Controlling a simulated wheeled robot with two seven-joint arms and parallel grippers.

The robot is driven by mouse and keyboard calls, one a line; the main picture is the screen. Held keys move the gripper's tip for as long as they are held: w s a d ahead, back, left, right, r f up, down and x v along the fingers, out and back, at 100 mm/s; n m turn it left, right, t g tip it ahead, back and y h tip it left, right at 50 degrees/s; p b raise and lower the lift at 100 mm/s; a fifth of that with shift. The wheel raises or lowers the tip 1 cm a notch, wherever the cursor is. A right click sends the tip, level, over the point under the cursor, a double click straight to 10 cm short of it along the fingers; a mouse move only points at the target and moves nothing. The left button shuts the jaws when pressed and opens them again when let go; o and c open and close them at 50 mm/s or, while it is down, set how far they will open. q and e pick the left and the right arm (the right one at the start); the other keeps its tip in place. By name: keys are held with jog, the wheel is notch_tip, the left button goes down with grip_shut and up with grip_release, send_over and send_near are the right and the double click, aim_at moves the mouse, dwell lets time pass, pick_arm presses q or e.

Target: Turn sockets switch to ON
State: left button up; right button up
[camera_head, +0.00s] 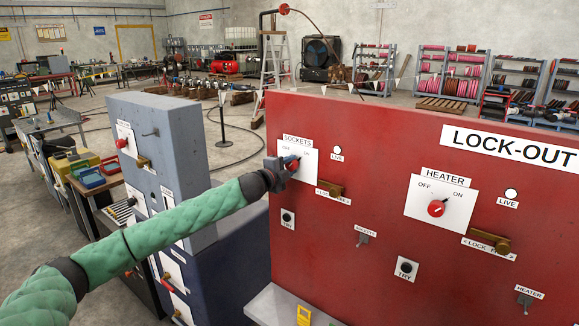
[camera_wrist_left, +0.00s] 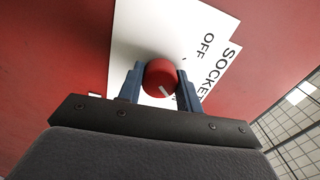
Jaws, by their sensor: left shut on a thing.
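The SOCKETS switch is a red round knob (camera_wrist_left: 160,78) on a white plate (camera_head: 310,168) on the red lock-out panel (camera_head: 350,125). OFF is at the plate's upper left and ON at its upper right. My left gripper (camera_head: 288,164) is at the knob; in the left wrist view its two blue fingers (camera_wrist_left: 160,82) stand on either side of it, shut on it. The knob's white mark points down and slightly right there, away from the OFF word. The ON word is hidden in that view by a finger. My right gripper is not in view.
A HEATER switch (camera_head: 436,208) sits to the right on the same panel. A brass-coloured lock piece (camera_head: 331,188) and a TRY button (camera_head: 288,219) lie below the SOCKETS plate. A grey cabinet (camera_head: 160,150) stands left of the panel.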

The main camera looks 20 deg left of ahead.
pick_arm(q)
jog(key=shift+f, duration=0.1)
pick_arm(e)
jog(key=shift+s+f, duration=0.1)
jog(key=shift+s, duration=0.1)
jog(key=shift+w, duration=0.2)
pick_arm(q)
jog(key=o, duration=1)
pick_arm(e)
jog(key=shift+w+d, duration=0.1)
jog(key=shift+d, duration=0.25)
pick_arm(q)
jog(key=shift+s+a+b, duration=0.15)
jog(key=shift+s+b, duration=0.15)
jog(key=shift+s, duration=0.1)
jog(key=b+v, duration=0.3)
jog(key=v, duration=0.4)
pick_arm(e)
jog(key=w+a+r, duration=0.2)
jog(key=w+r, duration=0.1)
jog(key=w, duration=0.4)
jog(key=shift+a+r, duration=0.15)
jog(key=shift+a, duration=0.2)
